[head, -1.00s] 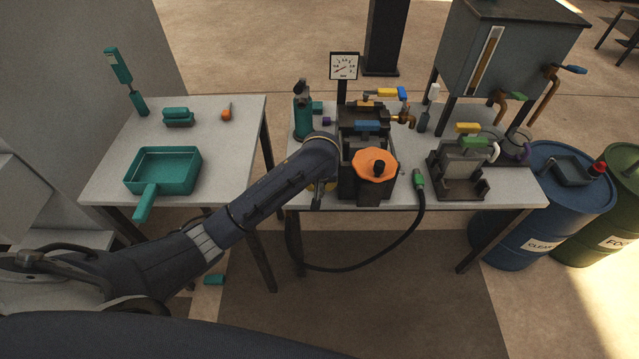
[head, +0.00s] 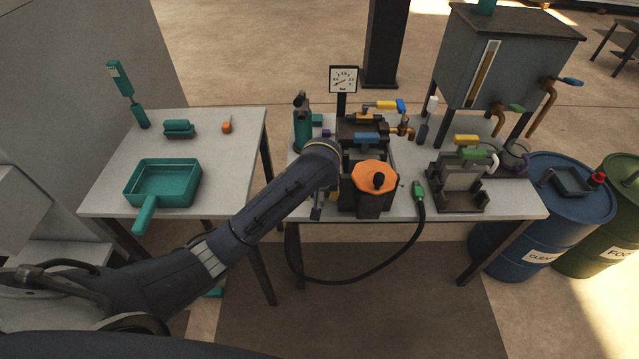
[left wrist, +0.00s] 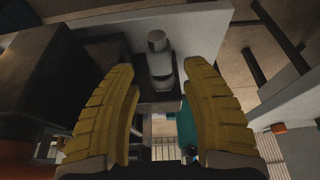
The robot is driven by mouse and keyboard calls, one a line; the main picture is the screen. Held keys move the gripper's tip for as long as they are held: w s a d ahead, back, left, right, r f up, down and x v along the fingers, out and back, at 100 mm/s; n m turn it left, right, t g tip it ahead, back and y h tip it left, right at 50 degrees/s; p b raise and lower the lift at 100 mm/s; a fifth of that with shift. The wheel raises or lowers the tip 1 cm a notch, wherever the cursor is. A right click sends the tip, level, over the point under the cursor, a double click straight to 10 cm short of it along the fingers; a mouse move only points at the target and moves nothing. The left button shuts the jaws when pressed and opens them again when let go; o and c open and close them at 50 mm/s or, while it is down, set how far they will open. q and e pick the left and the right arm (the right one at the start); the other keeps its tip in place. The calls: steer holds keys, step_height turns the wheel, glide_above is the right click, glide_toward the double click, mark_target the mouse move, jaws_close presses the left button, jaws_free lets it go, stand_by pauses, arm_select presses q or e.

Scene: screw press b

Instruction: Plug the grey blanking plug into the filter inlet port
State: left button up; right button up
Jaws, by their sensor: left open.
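My left gripper (left wrist: 160,72) is open in the left wrist view, with yellow ribbed fingers apart on either side. A light grey stepped cylinder (left wrist: 158,55), which looks like the blanking plug, stands between and just beyond the fingertips, on a dark ledge. I see no finger closed on it. In the head view my left arm reaches to the left side of the dark press block with the orange lobed knob (head: 374,174). The plug is hidden there, and the gripper is mostly hidden behind my wrist. I cannot pick out the filter inlet port with certainty. My right gripper is not in view.
A black hose with a green connector (head: 419,191) hangs off the right table's front edge. A grey fixture (head: 462,180) stands at right, and a gauge (head: 343,80) behind. The left table holds a teal tray (head: 133,190). A blue drum (head: 545,220) stands at far right.

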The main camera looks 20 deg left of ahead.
arm_select(q)
steer(key=shift+v, duration=2)
steer(key=shift+s+d+r, duration=0.1)
steer(key=shift+r, duration=0.75)
steer(key=shift+s+r, duration=0.3)
steer(key=shift+r, duration=0.05)
steer(key=shift+v, duration=1.1)
steer(key=shift+s+d, duration=0.1)
